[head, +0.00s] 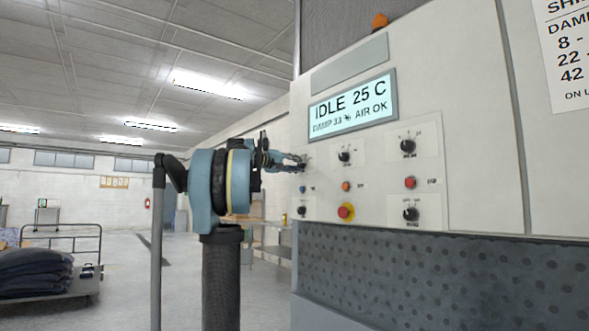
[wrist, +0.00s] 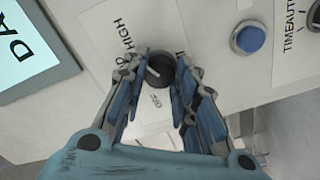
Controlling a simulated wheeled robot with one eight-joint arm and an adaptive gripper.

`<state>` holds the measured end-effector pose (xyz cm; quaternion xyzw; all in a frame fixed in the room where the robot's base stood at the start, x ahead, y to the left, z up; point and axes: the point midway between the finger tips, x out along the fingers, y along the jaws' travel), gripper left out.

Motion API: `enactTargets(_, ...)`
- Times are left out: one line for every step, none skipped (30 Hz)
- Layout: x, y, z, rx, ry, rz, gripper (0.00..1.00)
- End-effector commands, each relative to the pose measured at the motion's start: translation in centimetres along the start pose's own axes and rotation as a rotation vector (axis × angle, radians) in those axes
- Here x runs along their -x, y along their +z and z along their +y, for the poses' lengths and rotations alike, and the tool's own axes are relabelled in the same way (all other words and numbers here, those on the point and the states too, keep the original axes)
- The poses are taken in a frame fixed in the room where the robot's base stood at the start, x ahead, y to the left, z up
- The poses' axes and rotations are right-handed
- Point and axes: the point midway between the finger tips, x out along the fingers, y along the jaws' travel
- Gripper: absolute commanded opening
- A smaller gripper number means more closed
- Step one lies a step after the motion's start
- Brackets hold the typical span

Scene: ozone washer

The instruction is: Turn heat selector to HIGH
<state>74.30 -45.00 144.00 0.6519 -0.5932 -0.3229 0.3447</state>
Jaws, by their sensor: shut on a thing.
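The heat selector is a round black knob (wrist: 160,68) on a white label plate in the wrist view. A short pale pointer line shows on its left part. The word HIGH is printed up and left of it; other marks around it are partly covered or hard to read. My gripper (wrist: 162,66) has one blue finger on each side of the knob, closed on it.
The panel carries other black knobs (head: 345,156), a red stop button (head: 346,211) and a display (head: 353,103) reading IDLE 25 C. In the wrist view a blue button (wrist: 248,38) sits right of the gripper.

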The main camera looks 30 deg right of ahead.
Motion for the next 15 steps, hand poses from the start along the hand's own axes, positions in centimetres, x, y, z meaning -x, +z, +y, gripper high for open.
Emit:
enactTargets(0.04, 0.21, -0.31, -0.007, -0.006, -0.005, 0.03)
enactTargets(0.03, 0.22, -0.31, -0.008, -0.006, -0.005, 0.03)
enactTargets(0.03, 0.22, -0.31, -0.008, -0.005, -0.005, 0.03)
enactTargets(0.03, 0.22, -0.31, -0.008, -0.005, -0.005, 0.03)
enactTargets(0.03, 0.23, -0.31, -0.008, -0.005, -0.005, 0.03)
enactTargets(0.03, 0.23, -0.31, -0.008, -0.005, -0.005, 0.03)
enactTargets(0.02, 0.23, -0.31, -0.008, -0.005, -0.005, 0.03)
enactTargets(0.02, 0.24, -0.31, -0.008, -0.005, -0.005, 0.03)
enactTargets(0.02, 0.24, -0.31, -0.007, -0.005, -0.005, 0.03)
enactTargets(0.02, 0.24, -0.31, -0.007, -0.005, -0.005, 0.03)
enactTargets(0.02, 0.25, -0.31, -0.007, -0.005, -0.005, 0.03)
enactTargets(0.02, 0.25, -0.31, -0.007, -0.005, -0.005, 0.36)
enactTargets(0.01, 0.24, -0.3, -0.007, -0.005, -0.005, 0.42)
enactTargets(0.01, 0.23, -0.28, -0.007, -0.005, -0.005, 0.48)
enactTargets(0.0, 0.21, -0.25, -0.006, -0.004, -0.004, 0.48)
